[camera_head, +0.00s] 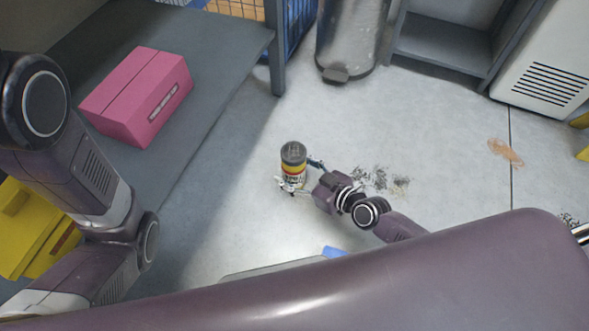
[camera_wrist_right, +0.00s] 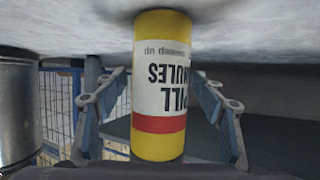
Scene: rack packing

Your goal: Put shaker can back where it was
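The shaker can (camera_head: 293,165), yellow with a red band, a white label and a dark grey top, is upright at the middle of the floor. My right gripper (camera_head: 298,176) is low beside it, with one finger on each side of the can. In the right wrist view, which is upside down, the can (camera_wrist_right: 163,95) is centred between the fingers, its base at or very near the floor. Whether the fingers press on it is not clear. My left arm crosses the left of the head view; its gripper is out of view.
Dark granules (camera_head: 380,178) lie scattered right of the can. A pink box (camera_head: 138,95) sits on the grey table at left. A metal bin (camera_head: 350,40) and grey shelf (camera_head: 440,45) stand behind. A brown stain (camera_head: 506,152) marks the floor at right. Floor around the can is open.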

